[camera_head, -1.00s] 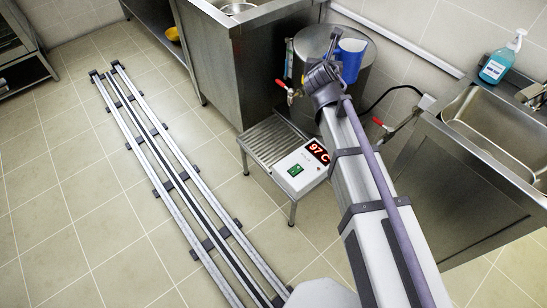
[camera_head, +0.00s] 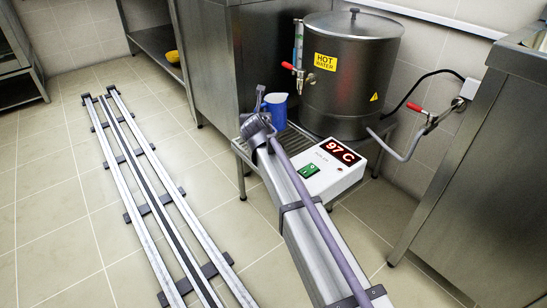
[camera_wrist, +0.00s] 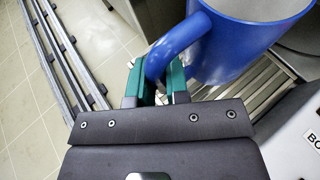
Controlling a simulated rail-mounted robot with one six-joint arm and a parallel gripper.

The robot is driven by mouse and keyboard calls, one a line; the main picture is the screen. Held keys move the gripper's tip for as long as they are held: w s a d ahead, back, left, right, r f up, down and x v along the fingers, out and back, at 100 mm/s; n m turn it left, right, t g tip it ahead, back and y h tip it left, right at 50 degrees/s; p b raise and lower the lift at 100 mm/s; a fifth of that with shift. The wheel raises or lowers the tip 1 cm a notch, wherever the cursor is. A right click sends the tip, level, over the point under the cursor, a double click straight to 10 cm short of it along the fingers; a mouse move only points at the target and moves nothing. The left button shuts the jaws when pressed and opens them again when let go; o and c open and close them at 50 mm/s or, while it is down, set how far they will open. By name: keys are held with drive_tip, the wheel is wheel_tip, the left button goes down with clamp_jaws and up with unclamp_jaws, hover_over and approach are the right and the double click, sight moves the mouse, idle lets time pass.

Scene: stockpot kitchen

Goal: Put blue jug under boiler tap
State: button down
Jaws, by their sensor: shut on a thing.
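The blue jug (camera_head: 277,108) is upright in front of the boiler (camera_head: 350,75), over the slatted stand (camera_head: 240,150), left of and below the red-handled boiler tap (camera_head: 300,72). My gripper (camera_wrist: 160,84) is shut on the jug's handle in the wrist view, where the jug's body (camera_wrist: 235,45) shows just beyond the green fingers. In the head view my wrist hides the lower left of the jug and the fingers. I cannot tell whether the jug's base touches the slats.
A white control box (camera_head: 325,168) reading 97 C sits on the stand at the right. A second red-handled tap (camera_head: 418,108) with a hose is on the right wall. Steel cabinets stand on both sides. Floor rails (camera_head: 150,190) run at the left.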

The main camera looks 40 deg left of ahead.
wheel_tip(320, 180, down, 10)
drive_tip(key=b, duration=1)
drive_tip(key=shift+f, duration=0.2)
drive_tip(key=shift+r+p, duration=0.3)
drive_tip(key=shift+r, duration=0.05)
drive_tip(key=c, duration=1.1)
unclamp_jaws()
drive_tip(key=p+v, duration=0.4)
drive_tip(key=v, duration=0.8)
drive_tip(key=shift+p, duration=0.3)
drive_tip(key=shift+d, duration=0.1)
